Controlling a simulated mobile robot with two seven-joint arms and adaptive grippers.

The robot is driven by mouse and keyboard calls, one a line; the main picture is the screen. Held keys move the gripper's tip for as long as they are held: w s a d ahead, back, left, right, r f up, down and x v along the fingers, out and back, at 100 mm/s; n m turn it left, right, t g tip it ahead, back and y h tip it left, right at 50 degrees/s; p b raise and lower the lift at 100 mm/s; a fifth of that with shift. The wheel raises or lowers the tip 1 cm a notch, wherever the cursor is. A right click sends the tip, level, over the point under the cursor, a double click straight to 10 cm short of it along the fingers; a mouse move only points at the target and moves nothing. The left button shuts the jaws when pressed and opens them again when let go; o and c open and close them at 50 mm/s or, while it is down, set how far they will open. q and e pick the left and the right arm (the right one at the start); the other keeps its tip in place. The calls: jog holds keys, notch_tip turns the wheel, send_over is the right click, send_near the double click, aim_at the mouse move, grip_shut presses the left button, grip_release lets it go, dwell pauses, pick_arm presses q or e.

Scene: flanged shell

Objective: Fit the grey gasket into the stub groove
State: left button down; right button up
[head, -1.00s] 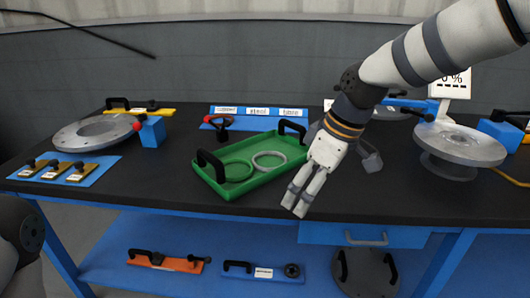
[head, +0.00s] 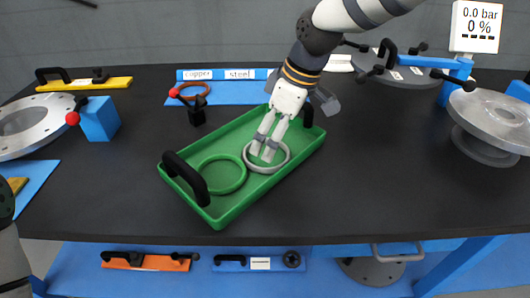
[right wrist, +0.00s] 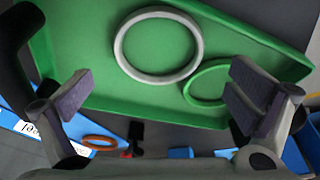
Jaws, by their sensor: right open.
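The grey gasket (head: 286,157) is a light ring lying flat in the green tray (head: 235,213). It also shows in the right wrist view (right wrist: 122,57), beyond my fingers. My right gripper (head: 263,154) is over the tray, its fingertips overlapping the ring in the head view. In the right wrist view the right gripper (right wrist: 155,95) is open, fingers wide apart with nothing between the pads. The stub (head: 500,115) appears to be the grey flanged piece at the right; its groove is too small to make out. My left gripper is not in view.
A green ring (head: 240,179) lies beside the gasket in the tray. The tray has black handles (head: 185,172) at both ends. A copper-coloured ring (head: 190,90) lies on a blue mat behind. Black tabletop between tray and stub is clear.

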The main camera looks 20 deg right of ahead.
jog(key=x, duration=0.4)
jog(key=shift+w+f, duration=0.1)
jog(key=shift+f, duration=0.15)
jog(key=c, duration=1.5)
grip_shut()
